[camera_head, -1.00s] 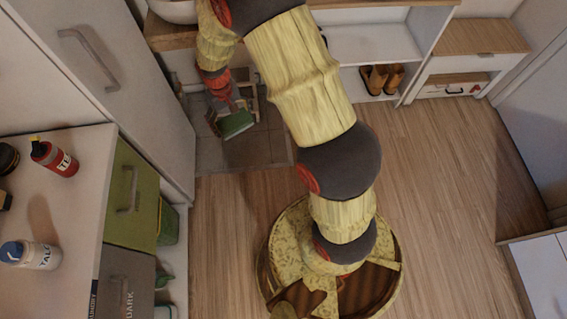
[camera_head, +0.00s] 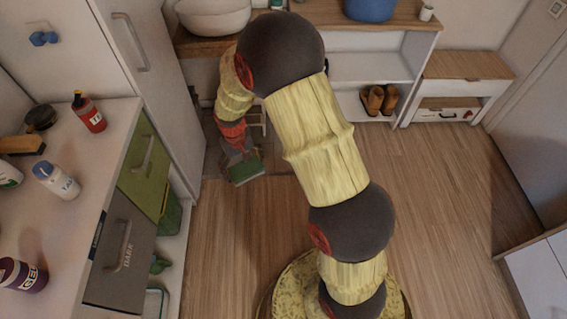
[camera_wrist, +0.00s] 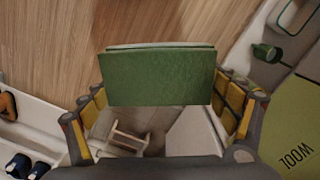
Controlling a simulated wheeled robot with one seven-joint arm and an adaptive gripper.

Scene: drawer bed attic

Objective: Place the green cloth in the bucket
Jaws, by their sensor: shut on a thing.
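The green cloth (camera_head: 245,171) is a folded, flat rectangular block. It hangs in my gripper (camera_head: 240,152), above the floor at the left centre of the head view. In the wrist view, the cloth (camera_wrist: 157,78) spans the space between the two yellow-padded fingers of my gripper (camera_wrist: 162,92), which is shut on it. A blue rounded container (camera_head: 370,10) stands on the shelf top at the upper edge, partly cut off. It may be the bucket, but I cannot tell for sure.
A white basin (camera_head: 214,16) sits on the wooden top at the upper left. The shelf unit (camera_head: 370,66) with brown shoes (camera_head: 378,100) stands at the back. A counter with bottles and hamper fronts (camera_head: 122,250) lines the left. The wooden floor (camera_head: 450,215) at right is clear.

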